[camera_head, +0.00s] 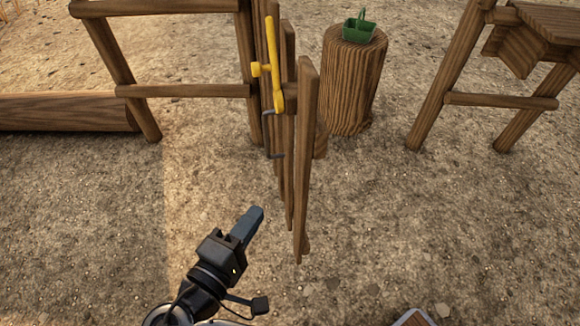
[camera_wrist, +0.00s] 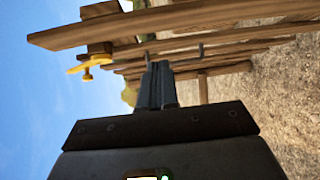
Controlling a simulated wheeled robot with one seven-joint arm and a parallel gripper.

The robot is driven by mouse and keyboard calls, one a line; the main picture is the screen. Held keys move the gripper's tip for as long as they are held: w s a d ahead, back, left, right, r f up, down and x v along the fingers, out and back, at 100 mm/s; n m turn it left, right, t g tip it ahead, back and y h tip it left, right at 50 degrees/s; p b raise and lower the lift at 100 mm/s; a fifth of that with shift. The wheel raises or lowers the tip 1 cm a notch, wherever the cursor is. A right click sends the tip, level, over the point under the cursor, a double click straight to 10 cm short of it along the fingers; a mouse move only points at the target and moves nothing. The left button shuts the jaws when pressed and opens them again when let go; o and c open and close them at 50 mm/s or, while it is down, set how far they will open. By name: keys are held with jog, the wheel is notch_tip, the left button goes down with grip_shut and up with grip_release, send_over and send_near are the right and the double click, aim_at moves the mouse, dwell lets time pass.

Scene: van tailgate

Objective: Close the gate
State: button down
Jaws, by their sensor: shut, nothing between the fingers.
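The wooden gate (camera_head: 303,150) is seen nearly edge-on in the head view, swung out toward me, with upright pickets. A yellow latch lever (camera_head: 272,60) stands upright near its top, beside a fence post (camera_head: 247,45). Grey metal hooks (camera_head: 275,155) show on its left side. My gripper (camera_head: 257,212) is shut and empty, to the left of the gate's near end and apart from it. In the wrist view my gripper (camera_wrist: 157,70) points at the gate pickets (camera_wrist: 200,42), which appear sideways, with the yellow latch (camera_wrist: 88,68) at left.
A tree stump (camera_head: 353,85) with a green basket (camera_head: 359,26) stands behind the gate. A wooden rail fence (camera_head: 185,91) and a log (camera_head: 65,112) are at left. A wooden frame structure (camera_head: 500,101) stands at right. Bare ground lies in front on both sides.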

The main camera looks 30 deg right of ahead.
notch_tip(320, 180, up, 4)
jog(key=a+m+h, duration=0.2)
jog(key=a, duration=0.1)
send_near(302, 160)
jog(key=w+d, duration=0.3)
jog(key=d, duration=0.1)
jog(key=shift+d+r+g, duration=0.2)
jog(key=shift+d+g, duration=0.2)
jog(key=shift+d, duration=0.2)
jog(key=shift+d, duration=0.1)
